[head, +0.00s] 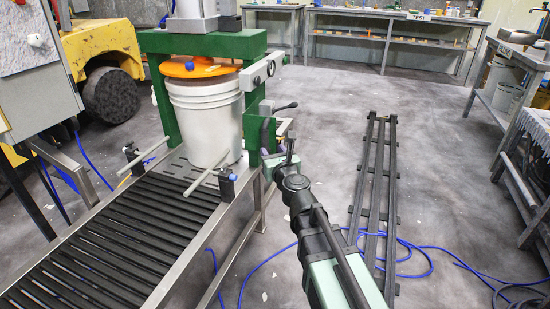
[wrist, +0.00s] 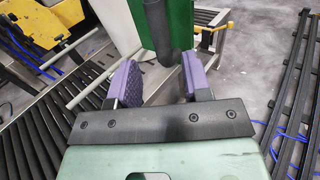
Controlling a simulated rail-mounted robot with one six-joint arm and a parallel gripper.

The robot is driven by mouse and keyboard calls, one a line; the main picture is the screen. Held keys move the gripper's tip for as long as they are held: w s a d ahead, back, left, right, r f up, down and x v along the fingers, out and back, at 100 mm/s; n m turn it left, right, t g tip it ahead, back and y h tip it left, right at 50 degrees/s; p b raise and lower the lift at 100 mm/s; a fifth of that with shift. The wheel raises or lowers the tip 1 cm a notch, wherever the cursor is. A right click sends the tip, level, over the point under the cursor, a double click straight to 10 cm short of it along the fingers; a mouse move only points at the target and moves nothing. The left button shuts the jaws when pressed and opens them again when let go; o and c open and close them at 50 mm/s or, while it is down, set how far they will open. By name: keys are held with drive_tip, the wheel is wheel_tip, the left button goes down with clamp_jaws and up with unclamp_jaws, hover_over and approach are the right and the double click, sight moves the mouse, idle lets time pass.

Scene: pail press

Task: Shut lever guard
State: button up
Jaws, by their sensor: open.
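The green press frame (head: 253,110) stands over the roller conveyor. On its right post a black-handled lever (head: 285,106) sticks out to the right, below a pale box with dark round parts (head: 262,74). I cannot tell for sure which part is the lever guard, nor its position. My gripper (head: 268,146) is beside the right post, below the lever, partly hidden by my arm. In the wrist view my gripper (wrist: 158,80) has its purple pads apart and nothing between them. The green post (wrist: 168,30) rises just beyond the pads.
A white pail (head: 205,120) with an orange lid (head: 200,67) stands under the press. The roller conveyor (head: 110,235) runs to the lower left. A black rail track (head: 375,190) and blue cables (head: 410,260) lie on the floor at right. Benches stand behind and right.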

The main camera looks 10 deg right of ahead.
sight(266, 143)
drive_tip(key=w, duration=0.5)
drive_tip(key=w+a, duration=0.1)
drive_tip(key=w, duration=0.1)
drive_tip(key=shift+w+a, duration=0.1)
drive_tip(key=shift+w, duration=0.2)
drive_tip(key=shift+s, duration=0.15)
drive_tip(key=shift+c, duration=1)
drive_tip(key=c, duration=0.5)
drive_tip(key=shift+w+d, duration=0.2)
drive_tip(key=shift+d, duration=2.4)
drive_tip(key=shift+c, duration=0.2)
drive_tip(key=shift+d, duration=0.1)
drive_tip(key=shift+w+d, duration=0.3)
drive_tip(key=shift+d, duration=0.45)
drive_tip(key=shift+w+d, duration=0.35)
drive_tip(key=shift+d, duration=0.45)
drive_tip(key=shift+w+d, duration=0.3)
drive_tip(key=shift+d, duration=0.45)
